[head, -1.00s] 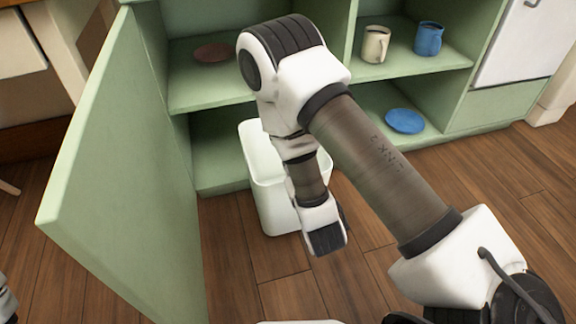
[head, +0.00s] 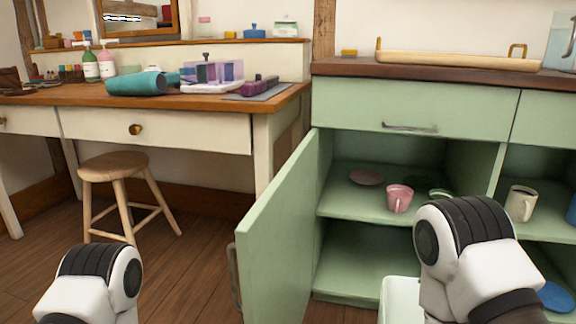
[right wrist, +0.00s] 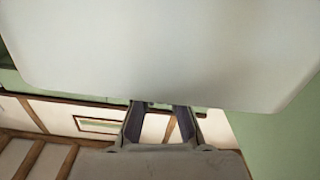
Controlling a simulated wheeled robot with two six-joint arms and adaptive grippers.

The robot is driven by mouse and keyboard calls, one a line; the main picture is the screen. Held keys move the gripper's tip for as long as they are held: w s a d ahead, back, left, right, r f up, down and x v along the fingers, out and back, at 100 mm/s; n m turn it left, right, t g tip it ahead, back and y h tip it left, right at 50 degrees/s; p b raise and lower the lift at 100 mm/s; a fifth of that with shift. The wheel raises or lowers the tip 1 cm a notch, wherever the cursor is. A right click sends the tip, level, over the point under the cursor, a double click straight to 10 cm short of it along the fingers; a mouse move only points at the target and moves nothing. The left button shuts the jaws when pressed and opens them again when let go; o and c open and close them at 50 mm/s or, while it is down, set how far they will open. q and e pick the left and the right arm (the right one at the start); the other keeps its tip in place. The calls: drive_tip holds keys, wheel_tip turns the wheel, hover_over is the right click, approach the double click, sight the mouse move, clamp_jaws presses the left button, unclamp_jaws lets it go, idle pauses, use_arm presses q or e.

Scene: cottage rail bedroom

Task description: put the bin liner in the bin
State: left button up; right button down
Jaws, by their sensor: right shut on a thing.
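The white bin (head: 400,301) shows in part at the bottom of the head view, in front of the open green cabinet; my right arm covers much of it. In the right wrist view a large smooth white surface, which looks like the bin (right wrist: 160,50), fills the top. My right gripper (right wrist: 160,106) is shut at its edge; the fingertips are partly hidden there. I cannot tell whether the bin is off the floor. My left gripper is out of view; only part of that arm shows at lower left. I see no separate bin liner.
The cabinet door (head: 278,235) stands open to the left. Shelves hold a pink cup (head: 399,198), a cream mug (head: 521,203) and a blue plate (head: 556,296). A stool (head: 113,165) stands by the cluttered dressing table (head: 190,130). A tray (head: 450,61) lies on the counter.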

drive_tip(key=w+a+r+n+y+p, duration=0.35)
drive_tip(key=w+a+r+p, duration=0.5)
drive_tip(key=p, duration=0.45)
wheel_tip(320, 180, up, 38)
drive_tip(key=s+p, duration=0.2)
drive_tip(key=p, duration=3.5)
drive_tip(key=shift+s+m+t+y+p, duration=0.25)
drive_tip(key=shift+m+t+y+p, duration=0.1)
drive_tip(key=shift+t+y, duration=0.1)
